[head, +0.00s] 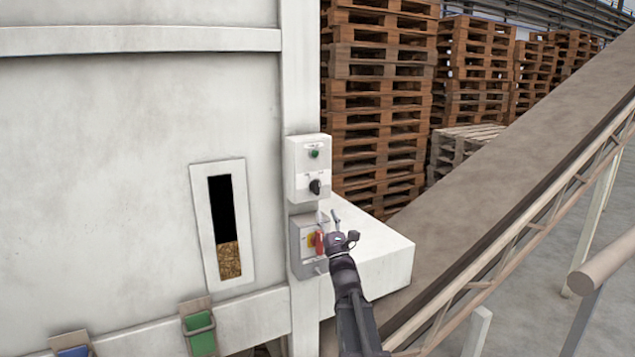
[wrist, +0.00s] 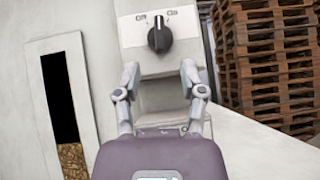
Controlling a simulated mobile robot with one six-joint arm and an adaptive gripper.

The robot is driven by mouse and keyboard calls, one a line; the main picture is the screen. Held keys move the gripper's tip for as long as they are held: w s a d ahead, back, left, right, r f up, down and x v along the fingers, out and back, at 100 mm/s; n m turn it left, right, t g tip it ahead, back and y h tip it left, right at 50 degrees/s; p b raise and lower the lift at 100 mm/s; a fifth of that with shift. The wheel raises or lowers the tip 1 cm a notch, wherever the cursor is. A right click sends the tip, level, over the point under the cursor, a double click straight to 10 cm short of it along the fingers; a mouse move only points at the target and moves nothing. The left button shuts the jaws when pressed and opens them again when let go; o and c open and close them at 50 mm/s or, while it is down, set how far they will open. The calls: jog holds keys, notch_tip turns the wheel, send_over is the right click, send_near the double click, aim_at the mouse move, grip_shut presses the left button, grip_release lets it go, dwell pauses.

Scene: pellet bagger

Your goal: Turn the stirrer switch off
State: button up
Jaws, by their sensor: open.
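The stirrer switch is most likely the black rotary knob (head: 315,187) on the pale control box (head: 305,160), below a green button (head: 314,154). In the wrist view the knob (wrist: 159,38) sits between two small labels, the left one seeming to read Off and the right one On. Its pale mark points roughly upward; I cannot tell which label it favours. My gripper (head: 329,217) is open and empty, below and in front of the knob. In the wrist view its fingertips (wrist: 160,72) stand apart below the knob, not touching it.
A lower grey box (head: 302,262) carries a red handle (head: 319,241) on a yellow plate, close beside my gripper. A sight window (head: 228,262) with pellets is at left. A white ledge (head: 375,255) juts out at right, before a sloping conveyor (head: 510,165) and pallet stacks (head: 380,100).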

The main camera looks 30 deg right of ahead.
aim_at(319, 188)
jog(key=shift+p+x, duration=3.15)
jog(key=shift+x, duration=1.7)
grip_shut()
jog(key=shift+s+r, duration=0.1)
jog(key=shift+s, duration=0.05)
